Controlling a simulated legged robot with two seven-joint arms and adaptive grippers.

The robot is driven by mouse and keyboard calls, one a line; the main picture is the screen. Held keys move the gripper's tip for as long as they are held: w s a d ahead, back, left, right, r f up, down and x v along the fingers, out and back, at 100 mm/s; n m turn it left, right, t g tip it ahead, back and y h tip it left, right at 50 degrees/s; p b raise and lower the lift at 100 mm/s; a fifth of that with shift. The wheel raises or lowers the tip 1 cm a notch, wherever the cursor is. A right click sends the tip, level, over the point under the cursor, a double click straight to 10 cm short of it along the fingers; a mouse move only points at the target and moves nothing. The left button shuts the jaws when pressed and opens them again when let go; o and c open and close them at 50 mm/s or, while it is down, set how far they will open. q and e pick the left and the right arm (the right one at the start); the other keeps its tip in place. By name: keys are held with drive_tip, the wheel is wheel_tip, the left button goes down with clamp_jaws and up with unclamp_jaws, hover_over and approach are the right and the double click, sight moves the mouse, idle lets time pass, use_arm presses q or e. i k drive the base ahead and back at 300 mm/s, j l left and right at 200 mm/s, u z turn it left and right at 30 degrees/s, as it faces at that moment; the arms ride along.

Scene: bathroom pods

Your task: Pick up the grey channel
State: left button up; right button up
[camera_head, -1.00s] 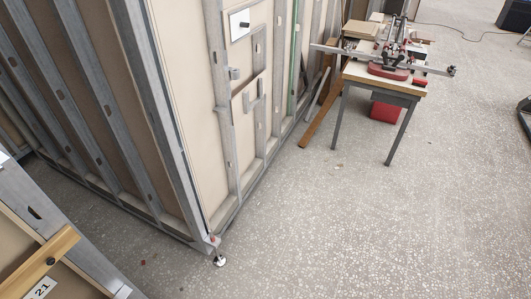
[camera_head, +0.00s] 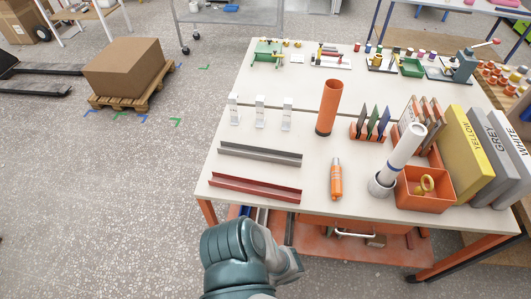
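The grey channel (camera_head: 260,153) is a long straight profile lying on the left part of the white-topped table (camera_head: 330,212). It lies almost parallel to a similar dark red channel (camera_head: 255,187) nearer the front edge. Nothing is touching the grey channel. A teal and grey part of one of my arms shows at the bottom centre, in front of the table edge and well short of the channel. I cannot tell which arm it is. No gripper fingers are visible.
Behind the grey channel stand several small white holders (camera_head: 260,112). Yellow, grey and white binders fill the right end. Open floor lies left of the table.

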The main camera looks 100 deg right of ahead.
sight(231, 148)
drive_tip(key=z, duration=3.2)
